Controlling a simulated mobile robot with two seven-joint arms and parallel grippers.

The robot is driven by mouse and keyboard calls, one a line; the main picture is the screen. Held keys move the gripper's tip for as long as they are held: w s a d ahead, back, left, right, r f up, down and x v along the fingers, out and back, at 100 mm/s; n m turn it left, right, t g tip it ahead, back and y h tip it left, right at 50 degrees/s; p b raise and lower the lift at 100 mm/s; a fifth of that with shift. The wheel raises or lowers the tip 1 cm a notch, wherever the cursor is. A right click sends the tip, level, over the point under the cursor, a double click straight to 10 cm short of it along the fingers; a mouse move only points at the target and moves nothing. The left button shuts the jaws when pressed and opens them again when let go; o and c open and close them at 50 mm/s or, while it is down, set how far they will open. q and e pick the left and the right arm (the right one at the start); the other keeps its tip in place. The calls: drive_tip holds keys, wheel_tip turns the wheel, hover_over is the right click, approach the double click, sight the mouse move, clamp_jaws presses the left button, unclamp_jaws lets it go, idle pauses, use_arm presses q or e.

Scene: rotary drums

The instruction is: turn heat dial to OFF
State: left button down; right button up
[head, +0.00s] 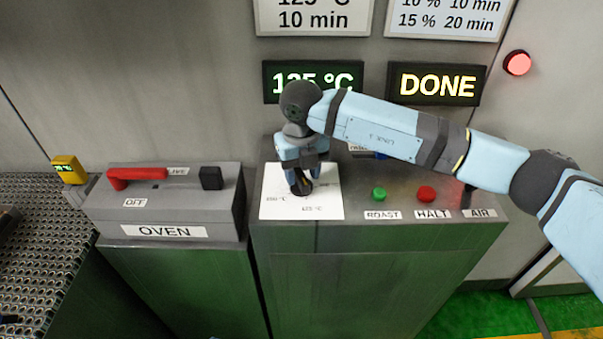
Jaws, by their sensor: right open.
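The heat dial (302,187) is a small dark knob on a white plate (325,205) on top of the grey console. The plate carries temperature marks, partly covered. My right gripper (301,183) points down over the dial, its fingers at the knob. The jaws are open; whether they touch the knob I cannot tell. The wrist hides the upper part of the plate, and the dial's pointer cannot be read. A display (340,82) behind reads about 125 °C, partly hidden by my arm. My left gripper does not show.
To the right on the console are a green ROAST button (379,194), a red HALT button (426,194) and an AIR control. A display (437,84) reads DONE. A red lamp (517,63) is lit. At left stands an OVEN box (190,217) with a red handle (137,174).

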drive_tip(key=shift+f, duration=0.7)
clamp_jaws()
